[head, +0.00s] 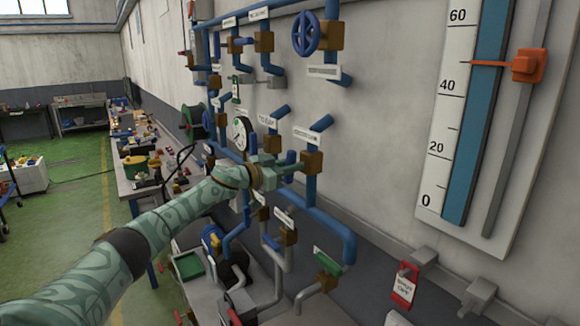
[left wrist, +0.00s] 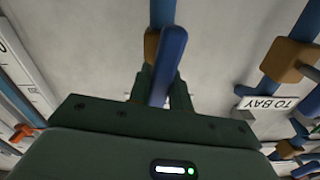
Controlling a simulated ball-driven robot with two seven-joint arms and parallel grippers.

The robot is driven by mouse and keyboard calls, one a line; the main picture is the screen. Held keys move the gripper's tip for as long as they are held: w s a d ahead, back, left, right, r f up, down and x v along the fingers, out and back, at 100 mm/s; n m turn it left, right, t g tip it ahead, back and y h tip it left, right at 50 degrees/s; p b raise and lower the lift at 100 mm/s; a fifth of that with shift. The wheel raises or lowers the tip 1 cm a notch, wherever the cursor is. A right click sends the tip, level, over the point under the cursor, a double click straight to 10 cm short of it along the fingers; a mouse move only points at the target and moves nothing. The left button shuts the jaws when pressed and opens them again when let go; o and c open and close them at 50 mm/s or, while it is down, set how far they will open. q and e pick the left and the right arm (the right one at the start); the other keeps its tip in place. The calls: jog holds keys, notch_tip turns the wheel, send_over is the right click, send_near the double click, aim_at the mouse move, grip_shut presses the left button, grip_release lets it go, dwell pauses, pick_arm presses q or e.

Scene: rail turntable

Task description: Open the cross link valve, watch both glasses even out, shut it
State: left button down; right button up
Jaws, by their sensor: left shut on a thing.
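My left gripper (head: 290,166) is shut on a blue valve lever (left wrist: 168,65) in front of a brown valve body (head: 312,162) on the blue pipes. The small label (head: 306,135) above it is too blurred to read surely. The fingers and palm hide most of the lever in the head view; in the left wrist view it stands between the fingertips. Whether the valve is open cannot be told. One glass (head: 474,110) shows at the right, a blue column beside a scale from 0 to 60; its top is out of view. A second glass cannot be made out. My right gripper is not in view.
An orange pointer (head: 528,65) sits on a rail beside the glass. A blue handwheel (head: 306,33), a round dial (head: 241,133) and a "TO BAY" valve (head: 269,143) are close by. A cluttered workbench (head: 128,185) stands left.

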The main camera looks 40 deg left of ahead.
pick_arm(q)
jog(key=m+p, duration=0.1)
jog(key=m, duration=0.3)
jog(key=shift+d, duration=0.1)
jog(key=m, duration=0.3)
jog(key=shift+d+f+m, duration=0.1)
jog(key=shift+f+m, duration=0.05)
jog(key=shift+m, duration=0.15)
jog(key=m, duration=0.3)
jog(key=shift+f+m, duration=0.15)
jog(key=shift+m, duration=0.15)
jog(key=shift+m+b, duration=0.9)
jog(key=shift+m, duration=1.3)
jog(key=c, duration=1.3)
grip_release()
